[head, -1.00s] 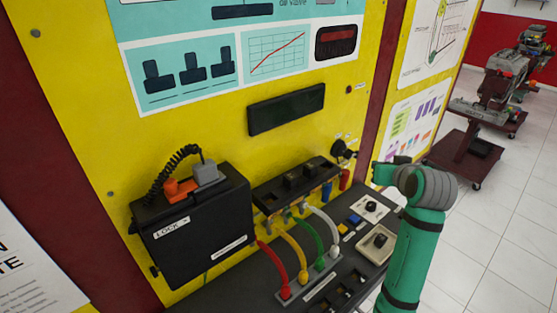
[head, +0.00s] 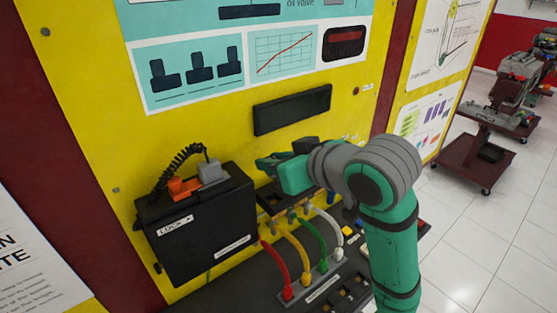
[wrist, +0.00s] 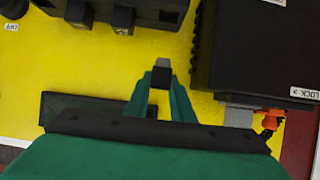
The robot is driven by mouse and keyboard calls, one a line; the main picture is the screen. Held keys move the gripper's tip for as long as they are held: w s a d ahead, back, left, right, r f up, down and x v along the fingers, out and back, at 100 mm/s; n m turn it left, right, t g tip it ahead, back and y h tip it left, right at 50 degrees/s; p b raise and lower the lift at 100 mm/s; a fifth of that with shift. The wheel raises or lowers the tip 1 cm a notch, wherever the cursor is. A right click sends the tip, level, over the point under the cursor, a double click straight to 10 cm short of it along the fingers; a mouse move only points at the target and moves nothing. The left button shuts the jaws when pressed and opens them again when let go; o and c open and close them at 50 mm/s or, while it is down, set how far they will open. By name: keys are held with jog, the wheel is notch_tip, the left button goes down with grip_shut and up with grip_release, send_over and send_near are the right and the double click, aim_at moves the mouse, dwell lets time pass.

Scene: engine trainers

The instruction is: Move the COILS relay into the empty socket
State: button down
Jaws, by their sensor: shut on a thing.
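My gripper (wrist: 162,82) is shut on a small dark block with a grey face (wrist: 162,70), which looks like a relay; no COILS label is readable on it. In the head view my gripper (head: 266,163) is in front of the yellow panel, just above the relay box (head: 268,201). The arm hides much of that box. In the wrist view, which looks upside down, the relay box (wrist: 152,12) is at the top, apart from the held block. Two dark relays (wrist: 80,10) (wrist: 123,18) stand on it. The empty socket cannot be made out clearly.
A black LOCK box (head: 205,225) with an orange and grey plug (head: 190,184) stands left of the relay box. Red, yellow, green and white cables (head: 304,243) arch in front of it. A dark display (head: 291,109) is on the panel above.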

jog(key=shift+f, duration=2.7)
jog(key=shift+s+d, duration=0.15)
jog(key=shift+s, duration=0.05)
jog(key=shift+f, duration=0.95)
jog(key=c, duration=1.8)
grip_release()
jog(key=shift+o, duration=0.2)
jog(key=shift+r+v, duration=0.2)
jog(key=shift+v, duration=1.05)
jog(key=shift+r+v, duration=0.2)
jog(key=shift+v, duration=1)
jog(key=shift+w+r, duration=0.1)
jog(key=shift+w, duration=0.05)
jog(key=shift+r, duration=2.25)
